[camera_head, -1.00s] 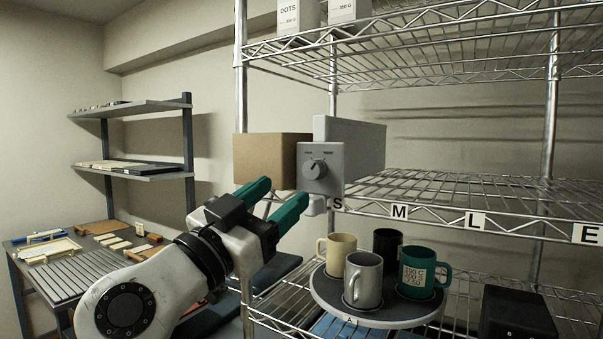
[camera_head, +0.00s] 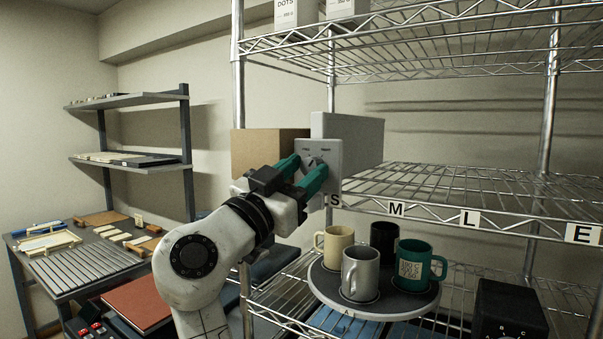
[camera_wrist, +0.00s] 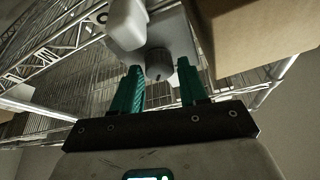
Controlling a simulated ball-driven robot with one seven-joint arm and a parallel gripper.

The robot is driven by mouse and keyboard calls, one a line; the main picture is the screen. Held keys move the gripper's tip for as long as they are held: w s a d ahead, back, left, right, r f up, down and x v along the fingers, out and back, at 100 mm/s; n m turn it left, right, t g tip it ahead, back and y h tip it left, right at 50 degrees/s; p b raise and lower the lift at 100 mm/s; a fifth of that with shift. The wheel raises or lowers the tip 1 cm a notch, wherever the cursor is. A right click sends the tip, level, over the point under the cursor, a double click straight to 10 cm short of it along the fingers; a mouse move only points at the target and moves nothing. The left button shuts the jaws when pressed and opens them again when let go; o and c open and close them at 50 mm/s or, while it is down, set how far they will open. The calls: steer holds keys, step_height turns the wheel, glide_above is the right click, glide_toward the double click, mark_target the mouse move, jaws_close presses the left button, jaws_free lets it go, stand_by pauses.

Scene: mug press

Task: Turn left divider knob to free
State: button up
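The divider is a grey upright block (camera_head: 355,142) on the shelf, with a light grey front plate (camera_head: 332,151) carrying a round knob (camera_head: 313,161). The knob's pointer is mostly hidden and the plate's labels are too small to read. My gripper (camera_head: 311,165), with green fingers, is at the plate. In the wrist view, the knob (camera_wrist: 158,65) sits between my fingertips (camera_wrist: 160,72), one on each side. Gaps show between the knob and both fingers, so the gripper is open and not clamped on it.
A cardboard box (camera_head: 262,147) stands just left of the divider, close to my fingers; it also shows in the wrist view (camera_wrist: 260,38). Below, a round tray (camera_head: 325,288) carries several mugs. A wire shelf post (camera_head: 238,100) is near my arm. The shelf right of the divider is empty.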

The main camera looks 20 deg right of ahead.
steer(key=c, duration=0.7)
steer(key=shift+n+t, duration=0.3)
steer(key=shift+n, duration=0.3)
steer(key=n, duration=0.2)
steer(key=n+t+y, duration=0.1)
steer(key=n, duration=0.1)
steer(key=shift+s+t+y+p, duration=0.1)
steer(key=shift+t+y+p, duration=0.2)
steer(key=shift+p, duration=0.1)
steer(key=n+p, duration=0.1)
steer(key=n+t+y, duration=0.1)
steer(key=n, duration=0.1)
steer(key=n+t+y+p, duration=0.1)
steer(key=n, duration=0.1)
steer(key=shift+d+r+p, duration=0.1)
steer(key=shift+r+p, duration=0.15)
steer(key=shift+p, duration=0.1)
steer(key=n+y+p, duration=0.1)
steer(key=n+p, duration=0.1)
steer(key=n, duration=0.1)
steer(key=n+t+y+p, duration=0.1)
steer(key=n+p, duration=0.2)
steer(key=shift+s+r+y, duration=0.15)
steer(key=shift+y, duration=0.25)
steer(key=n+y+p, duration=0.1)
steer(key=n+p, duration=0.2)
steer(key=shift+p, duration=0.35)
steer(key=shift+f+n, duration=0.25)
steer(key=shift+n, duration=0.15)
